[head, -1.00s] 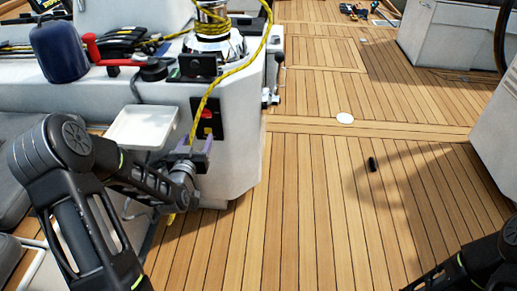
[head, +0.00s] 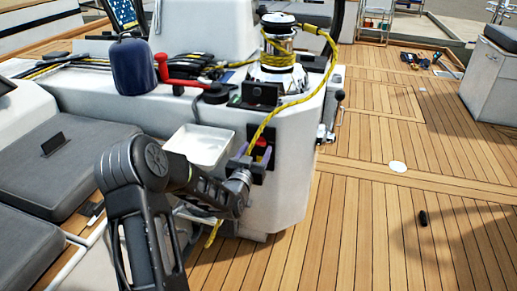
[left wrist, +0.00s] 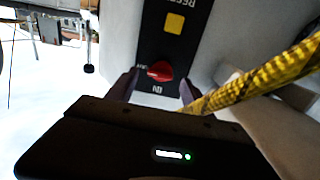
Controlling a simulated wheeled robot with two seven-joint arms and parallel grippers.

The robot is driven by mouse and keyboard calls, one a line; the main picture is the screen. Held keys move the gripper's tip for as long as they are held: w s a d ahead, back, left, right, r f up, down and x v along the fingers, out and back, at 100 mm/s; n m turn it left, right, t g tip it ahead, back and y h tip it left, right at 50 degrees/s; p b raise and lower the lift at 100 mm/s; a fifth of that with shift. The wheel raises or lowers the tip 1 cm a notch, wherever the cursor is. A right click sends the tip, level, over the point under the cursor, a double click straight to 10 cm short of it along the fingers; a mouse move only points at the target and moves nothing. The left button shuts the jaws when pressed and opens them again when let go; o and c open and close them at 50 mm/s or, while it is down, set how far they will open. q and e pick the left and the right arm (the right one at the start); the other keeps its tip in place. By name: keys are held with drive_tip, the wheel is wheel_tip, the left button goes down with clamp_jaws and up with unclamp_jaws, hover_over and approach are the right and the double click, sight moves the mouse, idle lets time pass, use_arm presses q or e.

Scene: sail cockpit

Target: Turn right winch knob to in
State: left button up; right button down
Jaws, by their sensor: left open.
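The red winch knob (left wrist: 159,71) sits on a black panel (left wrist: 184,42) on the side of the white winch pedestal. In the left wrist view it has an "IN" label beside it and a small, hard-to-read label at its left. Its exact setting is hard to tell. In the head view the knob (head: 261,142) shows just above my left gripper (head: 254,157). My left gripper (left wrist: 158,80) is open, its purple fingers on either side of the knob; contact cannot be told. My right gripper is out of view.
A yellow rope (left wrist: 262,80) runs from the winch (head: 278,50) down past the panel, close to my right-hand finger in the wrist view. A white tray (head: 200,145) is left of the panel. A dark blue bag (head: 137,66) and red handle (head: 163,70) are above.

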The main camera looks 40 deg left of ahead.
sight(260, 143)
use_arm(q)
drive_tip(key=shift+x, duration=1.3)
clamp_jaws()
